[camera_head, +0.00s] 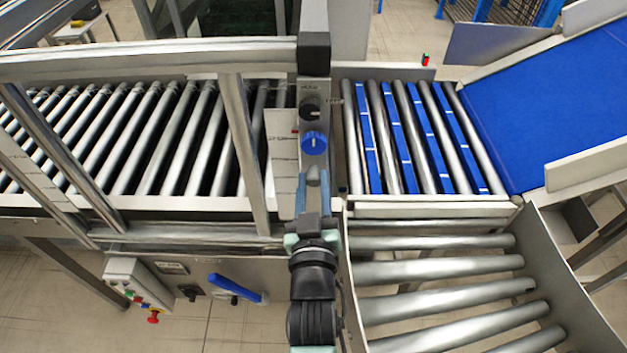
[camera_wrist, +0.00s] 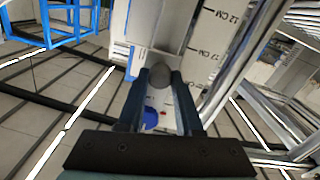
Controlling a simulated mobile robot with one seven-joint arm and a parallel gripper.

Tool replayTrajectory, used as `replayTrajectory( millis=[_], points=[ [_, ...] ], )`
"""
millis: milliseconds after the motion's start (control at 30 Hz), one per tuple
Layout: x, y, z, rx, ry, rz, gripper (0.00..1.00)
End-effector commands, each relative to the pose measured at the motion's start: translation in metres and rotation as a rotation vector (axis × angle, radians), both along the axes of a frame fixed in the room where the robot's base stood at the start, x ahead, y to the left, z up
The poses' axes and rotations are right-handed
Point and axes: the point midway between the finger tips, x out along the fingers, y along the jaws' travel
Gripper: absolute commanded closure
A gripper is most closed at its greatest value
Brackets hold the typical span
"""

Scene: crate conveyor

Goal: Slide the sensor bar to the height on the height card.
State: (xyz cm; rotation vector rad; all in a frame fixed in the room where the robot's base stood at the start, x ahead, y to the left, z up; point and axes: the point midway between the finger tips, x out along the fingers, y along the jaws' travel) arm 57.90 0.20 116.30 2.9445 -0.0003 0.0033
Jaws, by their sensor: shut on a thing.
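My gripper (camera_head: 315,212) is at the upright post beside the roller line. In the wrist view my gripper (camera_wrist: 161,82) has its two dark fingers shut on a round grey knob (camera_wrist: 160,74), which I take to be the sensor bar's handle. The knob also shows in the head view (camera_head: 313,178), just beyond the fingers. A pale scale plate (camera_head: 283,155) stands left of the post. In the wrist view this scale (camera_wrist: 207,40) has black marks labelled in CM, one apparently 12. The bar's pointer and a readable height card cannot be made out.
A blue knob (camera_head: 314,143) and a black knob (camera_head: 310,108) sit on the post beyond my gripper. Rollers (camera_head: 160,140) run left behind a metal frame (camera_head: 240,150). A blue belt (camera_head: 560,95) is at right.

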Motion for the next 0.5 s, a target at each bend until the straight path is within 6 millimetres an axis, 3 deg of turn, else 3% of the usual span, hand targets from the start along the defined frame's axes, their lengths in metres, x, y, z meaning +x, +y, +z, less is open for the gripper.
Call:
replayTrajectory(
  millis=[33, 100, 433, 467, 500],
  points=[
    [-0.0006, 0.0000, -0.0167, 0.000, 0.005, 0.000, 1.00],
    [-0.0006, 0.0001, -0.0214, 0.000, 0.005, 0.000, 1.00],
    [-0.0006, 0.0001, -0.0207, 0.000, 0.007, 0.000, 1.00],
    [-0.0006, 0.0001, -0.0207, 0.000, 0.007, 0.000, 0.64],
    [-0.0006, 0.0001, -0.0206, 0.000, 0.006, 0.000, 0.57]
  ],
)
